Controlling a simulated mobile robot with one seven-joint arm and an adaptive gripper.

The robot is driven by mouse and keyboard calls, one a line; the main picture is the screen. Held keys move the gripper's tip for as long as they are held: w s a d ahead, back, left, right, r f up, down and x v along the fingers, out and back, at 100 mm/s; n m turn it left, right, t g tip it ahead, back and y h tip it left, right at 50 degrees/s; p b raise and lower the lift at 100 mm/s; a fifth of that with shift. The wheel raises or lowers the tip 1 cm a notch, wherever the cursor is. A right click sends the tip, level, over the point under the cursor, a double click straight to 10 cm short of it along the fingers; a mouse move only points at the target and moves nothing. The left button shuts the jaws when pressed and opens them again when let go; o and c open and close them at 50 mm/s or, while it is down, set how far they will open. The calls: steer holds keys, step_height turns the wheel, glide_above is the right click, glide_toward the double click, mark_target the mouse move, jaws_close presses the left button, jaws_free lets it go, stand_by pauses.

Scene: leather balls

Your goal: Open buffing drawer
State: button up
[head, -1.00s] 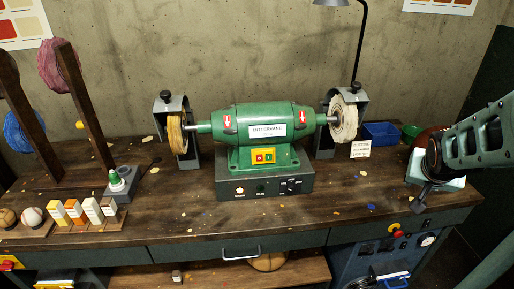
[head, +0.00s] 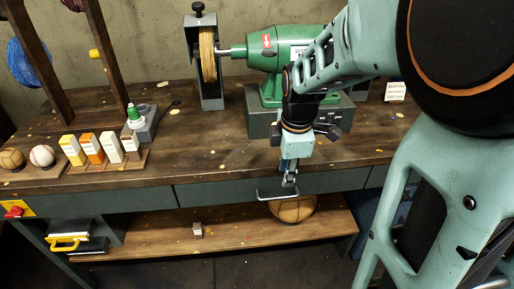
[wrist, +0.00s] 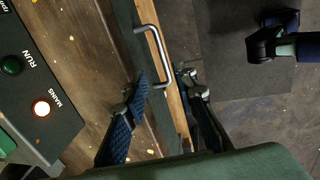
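The drawer (head: 225,194) is a grey-green front under the workbench edge, and it looks closed. Its metal bar handle (head: 262,196) juts out at the drawer's right part. The handle also shows in the wrist view (wrist: 151,29). My gripper (head: 290,179) points down at the handle, near its right end. In the wrist view my gripper (wrist: 164,80) is open, with one finger on each side of the handle's near end. A gap shows between the fingers and the bar, and I cannot tell if either touches it.
The green buffing machine (head: 272,62) stands on the workbench (head: 200,146) behind my gripper. A brown ball (head: 294,209) sits on the lower shelf (head: 240,228) beneath the handle. Coloured bars (head: 92,149) and small balls stand at left. Floor before the shelf is clear.

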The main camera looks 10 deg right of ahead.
mark_target(280, 197)
steer(key=f+b, duration=0.1)
steer(key=f, duration=0.2)
steer(key=w+f+b, duration=0.1)
steer(key=f, duration=0.3)
steer(key=w+f+b, duration=0.1)
steer(key=f, duration=0.2)
steer(key=shift+a+f, duration=0.25)
steer(key=shift+f, duration=0.15)
steer(key=shift+c, duration=0.4)
jaws_close()
